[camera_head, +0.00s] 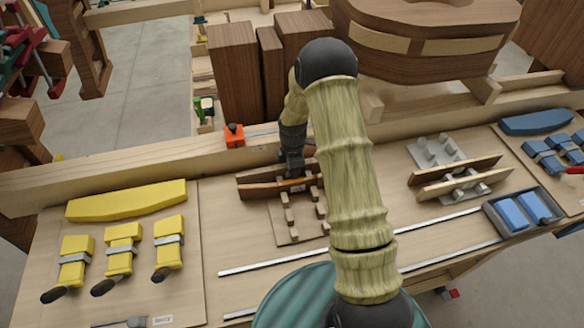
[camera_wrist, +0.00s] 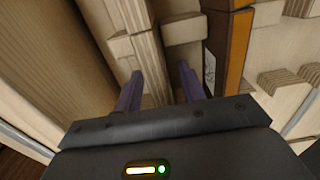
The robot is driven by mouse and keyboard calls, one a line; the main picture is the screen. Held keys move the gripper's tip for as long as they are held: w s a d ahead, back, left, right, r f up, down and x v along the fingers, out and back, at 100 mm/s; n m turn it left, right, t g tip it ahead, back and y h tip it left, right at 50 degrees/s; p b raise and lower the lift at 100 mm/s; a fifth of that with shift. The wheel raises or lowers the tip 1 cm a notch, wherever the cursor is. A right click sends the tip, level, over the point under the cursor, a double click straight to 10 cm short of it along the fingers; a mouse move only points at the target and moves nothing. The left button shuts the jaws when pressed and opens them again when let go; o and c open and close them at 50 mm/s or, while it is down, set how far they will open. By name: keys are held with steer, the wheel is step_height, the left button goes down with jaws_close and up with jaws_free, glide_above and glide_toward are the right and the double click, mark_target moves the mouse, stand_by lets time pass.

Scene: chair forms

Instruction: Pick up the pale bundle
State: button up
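In the wrist view, a pale, layered strip of wood (camera_wrist: 148,45) runs down between the fingers of my gripper (camera_wrist: 160,82). It looks like the pale bundle, but I cannot be sure. The two purple-grey fingers stand apart, with pale layered wood showing in the gap; contact is not clear. In the head view, my gripper (camera_head: 295,178) points down at the peg rack (camera_head: 284,232) in the middle of the bench. My arm and gripper hide part of the rack, and I cannot make out the pale bundle there.
A dark brown board with an orange edge (camera_wrist: 238,45) stands close right of the fingers. Brown boards (camera_head: 256,187) lie across the rack. Yellow clamps (camera_head: 120,250) lie at left, a second rack (camera_head: 455,175) at right, and an orange block (camera_head: 234,135) behind.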

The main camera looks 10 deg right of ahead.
steer(key=shift+a, duration=0.1)
stand_by(0.4)
jaws_close()
steer(key=shift+r, duration=0.1)
steer(key=shift+r+b, duration=0.3)
steer(key=shift+b, duration=0.05)
step_height(320, 180, up, 9)
steer(key=b, duration=0.3)
steer(key=shift+r, duration=0.1)
stand_by(0.5)
